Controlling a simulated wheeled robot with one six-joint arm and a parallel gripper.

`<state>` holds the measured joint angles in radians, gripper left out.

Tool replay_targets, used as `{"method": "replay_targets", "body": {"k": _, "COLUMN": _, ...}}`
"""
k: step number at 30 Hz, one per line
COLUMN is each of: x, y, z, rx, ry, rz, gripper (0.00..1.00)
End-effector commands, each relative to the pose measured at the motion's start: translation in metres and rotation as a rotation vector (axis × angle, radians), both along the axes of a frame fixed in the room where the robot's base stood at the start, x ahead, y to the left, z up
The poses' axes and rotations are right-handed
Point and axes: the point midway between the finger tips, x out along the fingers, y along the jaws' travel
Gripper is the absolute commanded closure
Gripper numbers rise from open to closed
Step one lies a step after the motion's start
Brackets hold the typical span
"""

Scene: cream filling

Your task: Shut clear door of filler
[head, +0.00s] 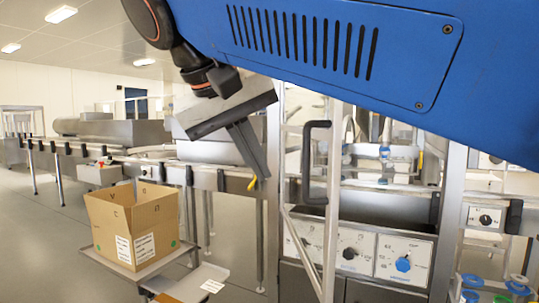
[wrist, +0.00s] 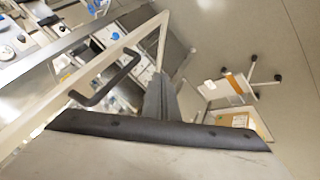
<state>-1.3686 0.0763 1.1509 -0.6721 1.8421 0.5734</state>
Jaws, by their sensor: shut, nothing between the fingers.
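The filler's clear door has a pale metal frame (head: 333,215) and a black handle (head: 317,162). It stands swung out from the filler in the head view. In the wrist view the frame (wrist: 85,75) runs diagonally across the upper left, with the handle (wrist: 106,84) on it. My gripper (head: 258,180) is shut and empty, pointing down just left of the door and handle. The gripper (wrist: 160,98) also shows in the wrist view, to the right of the handle. I cannot tell whether it touches the frame.
Behind the door is the filler's control panel (head: 350,252) with a blue knob (head: 403,264). A conveyor (head: 150,165) runs off to the left. An open cardboard box (head: 115,225) sits on a tray (head: 130,277) at lower left. The floor (head: 45,245) there is clear.

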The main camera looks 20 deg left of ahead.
Motion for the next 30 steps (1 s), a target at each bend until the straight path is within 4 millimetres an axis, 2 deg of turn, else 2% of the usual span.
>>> {"method": "replay_targets", "body": {"k": 10, "x": 0.037, "y": -0.009, "z": -0.050, "rx": -0.002, "ry": 0.001, "rz": -0.001, "gripper": 1.00}}
{"method": "replay_targets", "body": {"k": 18, "x": 0.057, "y": -0.033, "z": -0.048, "rx": -0.001, "ry": 0.000, "rz": -0.002, "gripper": 1.00}}
{"method": "replay_targets", "body": {"k": 30, "x": 0.061, "y": -0.038, "z": -0.049, "rx": -0.001, "ry": 0.001, "rz": 0.000, "gripper": 1.00}}
